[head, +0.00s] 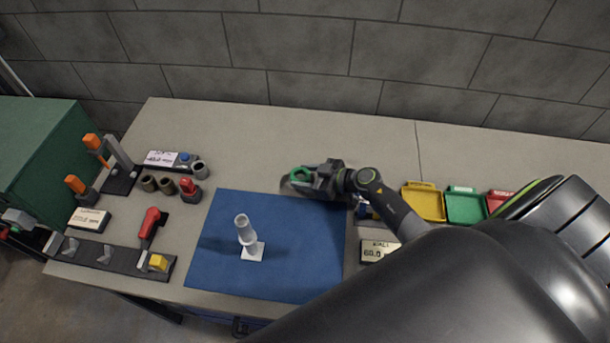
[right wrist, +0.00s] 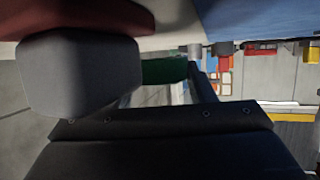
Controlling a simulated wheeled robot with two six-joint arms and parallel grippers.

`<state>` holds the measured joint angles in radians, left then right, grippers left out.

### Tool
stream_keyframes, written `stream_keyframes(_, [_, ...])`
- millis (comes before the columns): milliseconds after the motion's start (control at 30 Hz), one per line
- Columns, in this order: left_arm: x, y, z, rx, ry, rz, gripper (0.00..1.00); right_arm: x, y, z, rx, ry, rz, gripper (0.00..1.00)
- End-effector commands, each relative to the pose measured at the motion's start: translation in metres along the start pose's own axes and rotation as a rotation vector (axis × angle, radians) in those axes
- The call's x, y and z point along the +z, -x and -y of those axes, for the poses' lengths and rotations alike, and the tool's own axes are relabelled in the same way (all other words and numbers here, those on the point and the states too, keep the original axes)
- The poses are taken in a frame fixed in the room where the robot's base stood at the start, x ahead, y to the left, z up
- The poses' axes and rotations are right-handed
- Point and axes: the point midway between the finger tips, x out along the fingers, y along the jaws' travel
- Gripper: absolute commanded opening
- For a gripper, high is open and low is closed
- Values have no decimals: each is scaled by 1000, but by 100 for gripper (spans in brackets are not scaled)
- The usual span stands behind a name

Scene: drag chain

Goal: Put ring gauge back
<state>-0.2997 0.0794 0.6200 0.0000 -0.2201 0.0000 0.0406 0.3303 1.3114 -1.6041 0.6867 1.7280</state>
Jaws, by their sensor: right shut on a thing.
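A green ring (head: 301,174), which looks like the ring gauge, is at the tips of my right gripper (head: 314,178) in the head view. The gripper is shut on it, just beyond the back edge of the blue mat. I cannot tell whether the ring touches the table. In the right wrist view a grey finger block (right wrist: 80,75) shows large, with a dark red surface (right wrist: 75,15) above it that I cannot identify. The ring is not clear in that view. My left gripper is not in view.
A pale stepped cylinder (head: 245,230) stands on a white base on the blue mat (head: 300,260). Holders, dark cups and a red-handled tool (head: 151,222) crowd the left side. Yellow (head: 424,203), green (head: 465,205) and red bins stand right. A labelled block (head: 377,250) lies near my right arm.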

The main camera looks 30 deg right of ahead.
Motion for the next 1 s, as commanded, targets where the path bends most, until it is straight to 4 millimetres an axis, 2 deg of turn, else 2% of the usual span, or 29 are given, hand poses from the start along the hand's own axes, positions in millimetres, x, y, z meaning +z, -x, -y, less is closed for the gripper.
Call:
stream_keyframes(33, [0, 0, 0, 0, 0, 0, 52, 0, 0, 0, 0, 0, -1, 51])
stream_keyframes(200, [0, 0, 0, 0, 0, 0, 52, 0, 0, 0, 0, 0, 0, 73])
stream_keyframes(233, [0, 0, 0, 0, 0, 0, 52, 0, 0, 0, 0, 0, 0, 75])
stream_keyframes(567, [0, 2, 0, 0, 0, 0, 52, -5, 2, 0, 0, 1, 0, 75])
stream_keyframes(1000, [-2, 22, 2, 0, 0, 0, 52, -74, 31, 0, 0, 4, -1, 75])
